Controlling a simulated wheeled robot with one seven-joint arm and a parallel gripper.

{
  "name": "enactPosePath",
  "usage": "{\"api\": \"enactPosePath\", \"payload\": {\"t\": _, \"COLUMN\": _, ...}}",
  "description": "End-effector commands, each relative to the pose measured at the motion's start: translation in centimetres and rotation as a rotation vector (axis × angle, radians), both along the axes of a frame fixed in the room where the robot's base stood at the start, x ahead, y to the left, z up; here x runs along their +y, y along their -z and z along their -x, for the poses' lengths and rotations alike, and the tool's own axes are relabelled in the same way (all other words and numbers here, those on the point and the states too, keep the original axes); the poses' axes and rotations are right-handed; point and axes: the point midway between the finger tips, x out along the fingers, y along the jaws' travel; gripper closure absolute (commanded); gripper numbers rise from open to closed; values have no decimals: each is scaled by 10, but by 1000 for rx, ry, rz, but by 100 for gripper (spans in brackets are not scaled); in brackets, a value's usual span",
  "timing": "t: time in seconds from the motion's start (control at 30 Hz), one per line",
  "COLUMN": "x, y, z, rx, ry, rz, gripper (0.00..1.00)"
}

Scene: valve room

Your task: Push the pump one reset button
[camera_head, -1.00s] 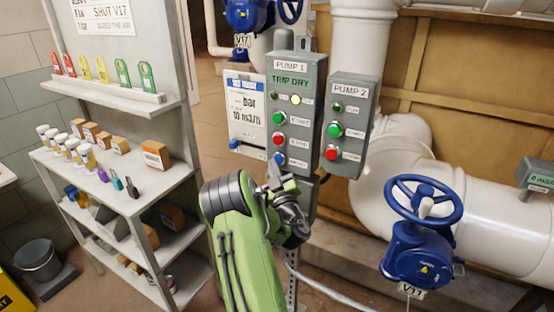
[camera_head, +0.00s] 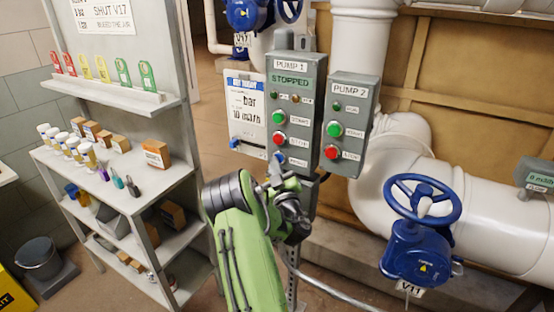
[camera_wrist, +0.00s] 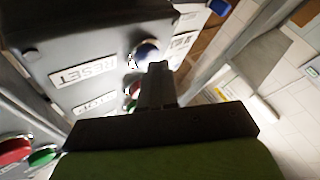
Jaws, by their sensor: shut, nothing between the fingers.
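The pump one panel (camera_head: 309,95) is a grey box on a post, and its display reads STOPPED. It has a green button (camera_head: 279,117), a red button (camera_head: 278,139) and, at the bottom, the blue reset button (camera_head: 280,159). In the wrist view the blue button (camera_wrist: 146,53) sits beside the RESET label (camera_wrist: 84,73). My gripper (camera_wrist: 156,68) is shut and empty, its fingertips just by the blue button; I cannot tell whether they touch it. In the head view my gripper (camera_head: 275,172) is just below the button, partly hidden by my arm.
The pump two panel (camera_head: 350,125) is close on the right. A blue valve wheel (camera_head: 422,200) on a white pipe stands at the lower right. A shelf rack (camera_head: 120,170) with bottles and boxes stands on the left.

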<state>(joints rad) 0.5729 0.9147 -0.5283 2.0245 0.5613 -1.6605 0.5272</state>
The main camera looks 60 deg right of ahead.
Motion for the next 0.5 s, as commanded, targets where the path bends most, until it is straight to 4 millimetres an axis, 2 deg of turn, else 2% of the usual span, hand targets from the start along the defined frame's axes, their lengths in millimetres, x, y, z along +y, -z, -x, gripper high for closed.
{"api": "enactPosePath", "payload": {"t": 0.33, "x": -1, "y": 0, "z": 0, "rx": -1, "ry": 1, "rz": 0, "gripper": 100}}
{"api": "enactPosePath", "payload": {"t": 0.5, "x": 6, "y": 1, "z": 1, "rx": -2, "ry": 0, "rz": 0, "gripper": 100}}
